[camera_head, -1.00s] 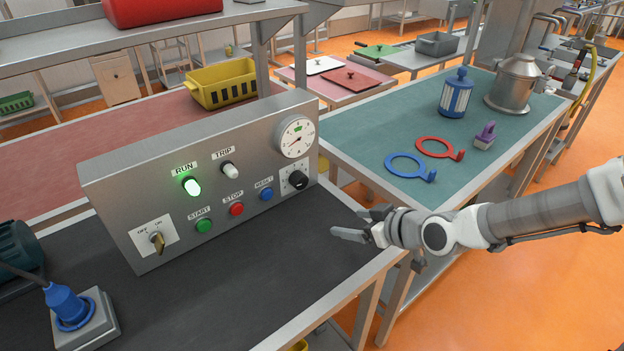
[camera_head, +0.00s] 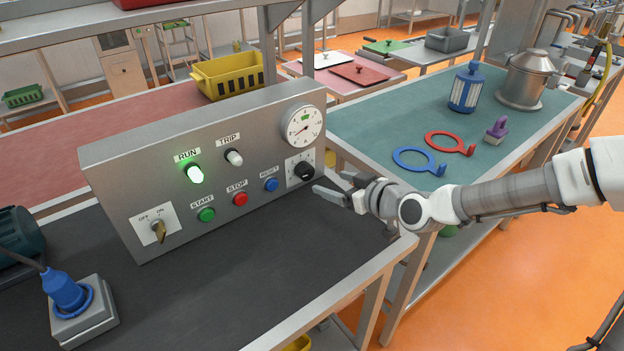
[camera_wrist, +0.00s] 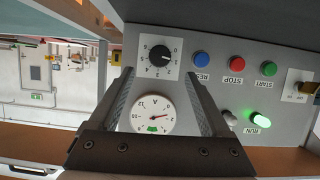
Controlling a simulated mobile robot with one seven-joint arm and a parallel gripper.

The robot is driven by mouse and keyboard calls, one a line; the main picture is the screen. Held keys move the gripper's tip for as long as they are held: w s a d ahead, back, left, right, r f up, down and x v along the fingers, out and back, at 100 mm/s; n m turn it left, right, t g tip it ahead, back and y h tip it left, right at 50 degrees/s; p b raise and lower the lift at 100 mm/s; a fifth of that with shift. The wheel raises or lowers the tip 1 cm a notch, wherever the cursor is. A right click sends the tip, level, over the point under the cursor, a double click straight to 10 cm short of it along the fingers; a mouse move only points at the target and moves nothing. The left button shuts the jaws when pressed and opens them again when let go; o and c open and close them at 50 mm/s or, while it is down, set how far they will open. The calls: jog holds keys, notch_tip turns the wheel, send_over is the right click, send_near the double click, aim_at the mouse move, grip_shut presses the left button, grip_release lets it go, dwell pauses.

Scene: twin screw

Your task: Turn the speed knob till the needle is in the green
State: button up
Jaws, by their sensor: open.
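The black speed knob (camera_head: 305,171) sits on a white scale plate at the panel's lower right. It also shows in the wrist view (camera_wrist: 159,58), just beyond the fingertips. The round gauge (camera_head: 303,127) is above the knob, with a small green band at its top. In the wrist view the gauge (camera_wrist: 152,114) is upside down between the fingers; its needle points away from the green band. My gripper (camera_head: 338,185) is open and empty, to the right of the knob and apart from it. Its fingers (camera_wrist: 158,76) point toward the knob.
The panel (camera_head: 120,180) also carries start (camera_head: 206,215), stop (camera_head: 240,198) and reset (camera_head: 271,184) buttons, a lit green run lamp (camera_head: 195,174) and a key switch (camera_head: 158,230). A blue plug (camera_head: 66,290) stands at left. The dark bench top before the panel is clear.

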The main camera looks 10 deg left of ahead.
aim_at(309, 175)
jog(key=b+x, duration=0.1)
jog(key=x, duration=0.8)
jog(key=shift+w+a+f, duration=0.1)
jog(key=shift+w+f, duration=0.05)
grip_shut()
